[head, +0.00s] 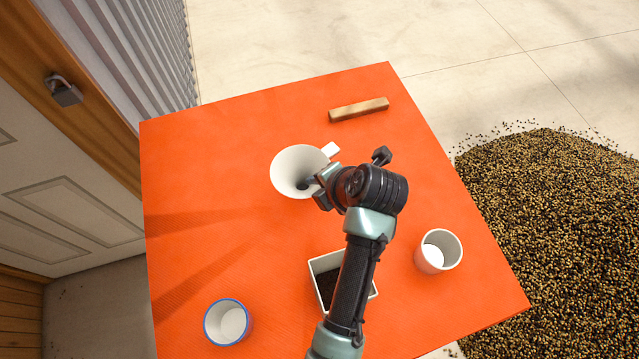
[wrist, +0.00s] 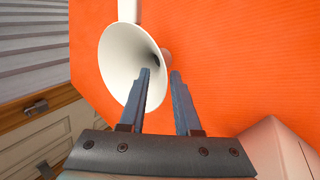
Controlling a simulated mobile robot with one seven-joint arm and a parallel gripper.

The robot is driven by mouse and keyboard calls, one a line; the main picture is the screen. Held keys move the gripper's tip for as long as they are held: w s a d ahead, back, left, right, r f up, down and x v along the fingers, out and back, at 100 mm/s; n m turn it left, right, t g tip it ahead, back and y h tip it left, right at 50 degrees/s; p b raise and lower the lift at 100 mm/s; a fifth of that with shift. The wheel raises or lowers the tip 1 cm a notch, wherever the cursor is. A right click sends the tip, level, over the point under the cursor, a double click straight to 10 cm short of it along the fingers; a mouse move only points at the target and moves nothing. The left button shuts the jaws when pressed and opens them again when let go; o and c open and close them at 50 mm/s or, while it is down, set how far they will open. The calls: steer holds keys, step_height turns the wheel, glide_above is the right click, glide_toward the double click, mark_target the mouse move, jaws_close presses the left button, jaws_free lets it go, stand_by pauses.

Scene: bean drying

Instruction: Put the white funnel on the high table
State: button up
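The white funnel (head: 283,172) is over the far middle of an orange table (head: 200,160), its wide mouth facing up toward the head camera and its tab pointing to the upper right. It also shows in the wrist view (wrist: 118,62). My gripper (head: 312,184) is at the funnel's right rim. In the wrist view my gripper (wrist: 160,75) has its fingers apart, the left one in front of the funnel's mouth and the right one outside the rim. I cannot tell whether either finger touches it. No other table is in view.
A wooden block (head: 358,109) lies at the table's far edge. A white cup (head: 438,252), a blue-rimmed cup (head: 228,322) and a square pot with dark contents (head: 326,264) stand nearer. A large bean heap (head: 560,220) lies on the floor at right. The table's left is clear.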

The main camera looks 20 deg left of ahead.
steer(key=shift+r, duration=0.2)
steer(key=b+v, duration=0.3)
steer(key=v, duration=0.9)
steer(key=w+d+r+m+t+h, duration=0.1)
steer(key=w+r+m+t, duration=0.35)
steer(key=r, duration=0.35)
steer(key=w+d+r+m+t+h, duration=0.1)
steer(key=w+r+m+t, duration=0.3)
steer(key=r, duration=0.4)
steer(key=w+r+m+t, duration=0.2)
steer(key=r+m+t, duration=0.2)
steer(key=r+m, duration=0.3)
steer(key=s+r+m+t+h, duration=0.1)
steer(key=s+r+m+t, duration=0.2)
steer(key=r, duration=0.6)
steer(key=s+d+r+m+t+h, duration=0.1)
steer(key=s+r+m+t, duration=0.3)
steer(key=r, duration=0.5)
steer(key=s+d+r+m+t+h, duration=0.1)
steer(key=s+r+m+t, duration=0.3)
steer(key=r+m, duration=0.3)
steer(key=shift+s+r+h, duration=0.3)
steer(key=shift+r, duration=0.65)
